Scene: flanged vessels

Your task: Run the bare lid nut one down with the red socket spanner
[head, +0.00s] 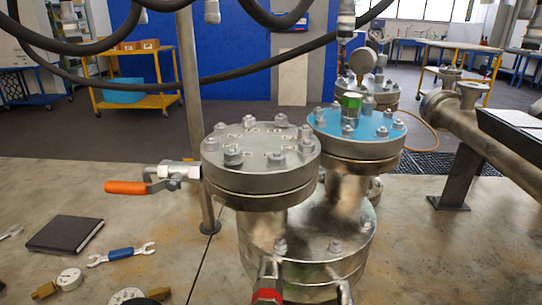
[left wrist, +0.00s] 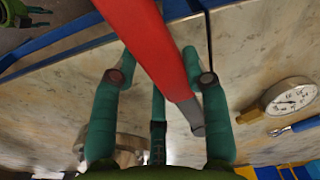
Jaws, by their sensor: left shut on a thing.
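The vessel (head: 258,243) stands on the bench in the head view. Its grey lid (head: 243,141) carries several studs and nuts around the rim; I cannot tell which is nut one. A blue lid (head: 377,127) on the right has a green-topped fitting (head: 351,103) on it. In the left wrist view my left gripper (left wrist: 160,77) is shut on the red socket spanner (left wrist: 150,45), which runs between the teal fingers. Its grey socket end (left wrist: 196,124) points down and right, and no nut shows in it. My right gripper is not in view.
A valve with an orange handle (head: 127,187) juts left from the vessel. A black book (head: 65,234), a blue-handled wrench (head: 120,254) and gauges (head: 68,279) lie on the bench at left. Black hoses (head: 235,73) hang across the top. A pipe (head: 490,140) stands at right.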

